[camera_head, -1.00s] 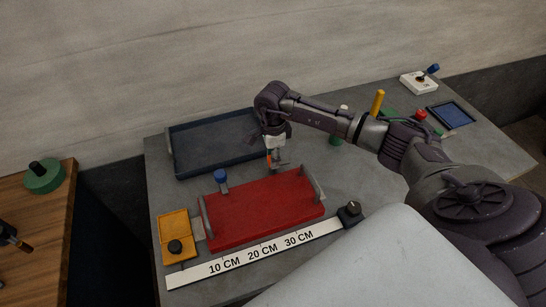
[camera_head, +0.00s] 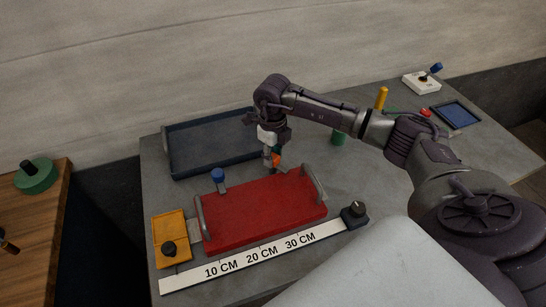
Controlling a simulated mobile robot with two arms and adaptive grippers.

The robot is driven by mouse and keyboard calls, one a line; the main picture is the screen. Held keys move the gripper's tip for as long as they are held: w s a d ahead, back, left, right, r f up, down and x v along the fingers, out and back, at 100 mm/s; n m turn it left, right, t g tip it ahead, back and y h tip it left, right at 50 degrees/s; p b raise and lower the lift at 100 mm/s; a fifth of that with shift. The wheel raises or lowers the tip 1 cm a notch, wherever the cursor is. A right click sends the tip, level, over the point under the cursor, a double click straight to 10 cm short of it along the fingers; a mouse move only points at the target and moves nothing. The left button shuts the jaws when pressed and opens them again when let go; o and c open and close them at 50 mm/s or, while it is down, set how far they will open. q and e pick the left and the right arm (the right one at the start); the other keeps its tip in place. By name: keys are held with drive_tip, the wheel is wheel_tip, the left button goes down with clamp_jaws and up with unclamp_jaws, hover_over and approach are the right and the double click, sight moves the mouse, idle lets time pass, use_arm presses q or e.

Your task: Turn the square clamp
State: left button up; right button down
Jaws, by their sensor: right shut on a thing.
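My right gripper (camera_head: 275,159) points down at the back edge of the red bed (camera_head: 262,208), right of its middle. It is shut on a small orange piece (camera_head: 276,160), which I take to be the square clamp. The fingers hide most of this piece, so its shape and exact angle cannot be told. A blue round-topped knob (camera_head: 218,175) stands upright at the bed's back left, apart from the gripper. My left gripper is not in view.
A dark blue tray (camera_head: 177,168) lies behind the bed. An orange plate with a black knob (camera_head: 168,248) and a white ruler (camera_head: 190,279) lie left and in front. A black stop (camera_head: 354,214) sits at the ruler's right end. A green cylinder (camera_head: 338,138) stands right of the gripper.

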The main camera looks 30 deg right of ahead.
sight(273, 156)
drive_tip(key=m+b, duration=0.1)
drive_tip(key=m, duration=0.5)
drive_tip(key=shift+m, duration=0.3)
idle(0.4)
drive_tip(key=c, duration=0.8)
unclamp_jaws()
wheel_tip(273, 156, up, 12)
